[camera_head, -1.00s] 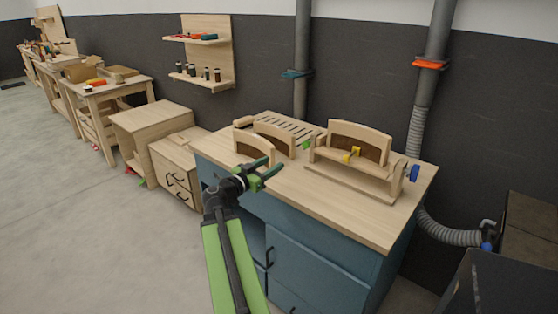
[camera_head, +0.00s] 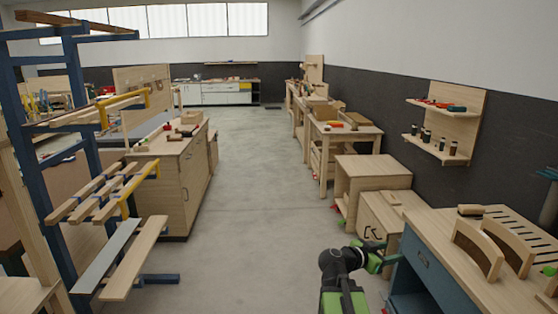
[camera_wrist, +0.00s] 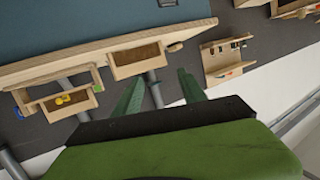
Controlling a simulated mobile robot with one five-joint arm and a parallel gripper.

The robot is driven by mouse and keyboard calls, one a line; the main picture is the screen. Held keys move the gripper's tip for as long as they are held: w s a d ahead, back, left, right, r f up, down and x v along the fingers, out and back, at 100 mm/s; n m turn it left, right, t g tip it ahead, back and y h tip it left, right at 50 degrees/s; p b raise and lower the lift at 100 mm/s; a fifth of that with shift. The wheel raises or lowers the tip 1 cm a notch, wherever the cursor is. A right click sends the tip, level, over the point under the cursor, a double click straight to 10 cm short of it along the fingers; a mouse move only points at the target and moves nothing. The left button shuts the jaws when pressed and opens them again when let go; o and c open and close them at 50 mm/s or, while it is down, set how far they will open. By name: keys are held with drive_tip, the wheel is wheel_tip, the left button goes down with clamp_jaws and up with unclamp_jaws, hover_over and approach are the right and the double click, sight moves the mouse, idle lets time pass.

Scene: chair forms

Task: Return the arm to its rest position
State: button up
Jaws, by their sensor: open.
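My gripper (camera_head: 388,254) shows low at the right of the head view, at the end of my green and black arm. Its two green fingers are apart with nothing between them. They are near the left edge of the blue workbench (camera_head: 437,262); I cannot tell the exact gap. In the wrist view my gripper (camera_wrist: 160,82) also has spread, empty fingers. The arm is partly cut off by the bottom of the head view.
A clear concrete aisle (camera_head: 250,190) runs ahead. A blue lumber rack (camera_head: 28,140) with boards stands at left, with a wooden cabinet (camera_head: 172,190) behind it. Low wooden cabinets (camera_head: 372,185) line the right wall, under a wall shelf (camera_head: 447,125).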

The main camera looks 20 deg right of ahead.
drive_tip(key=w+a+f+n+y+p, duration=0.1)
drive_tip(key=w+a+f+n+y, duration=0.1)
drive_tip(key=a, duration=0.5)
drive_tip(key=w+a+f+n+y+p, duration=0.1)
drive_tip(key=w+a+f+y, duration=0.15)
drive_tip(key=a, duration=0.55)
drive_tip(key=s+a+f+n+y, duration=0.2)
drive_tip(key=a+f+n+y, duration=0.1)
drive_tip(key=a, duration=0.5)
drive_tip(key=s+a+f+n+g+y, duration=0.1)
drive_tip(key=a+f+n+y, duration=0.2)
drive_tip(key=a+n, duration=0.3)
drive_tip(key=s+a+f+n+g+y, duration=0.1)
drive_tip(key=s+a+f+n+y, duration=0.1)
drive_tip(key=a, duration=0.9)
drive_tip(key=f+n+y+p, duration=0.1)
drive_tip(key=n+y, duration=0.1)
drive_tip(key=shift+s+a+f+n, duration=0.2)
drive_tip(key=shift+s+a+n, duration=0.15)
drive_tip(key=shift+a+n, duration=0.05)
drive_tip(key=shift+y, duration=0.25)
drive_tip(key=shift+c, duration=0.4)
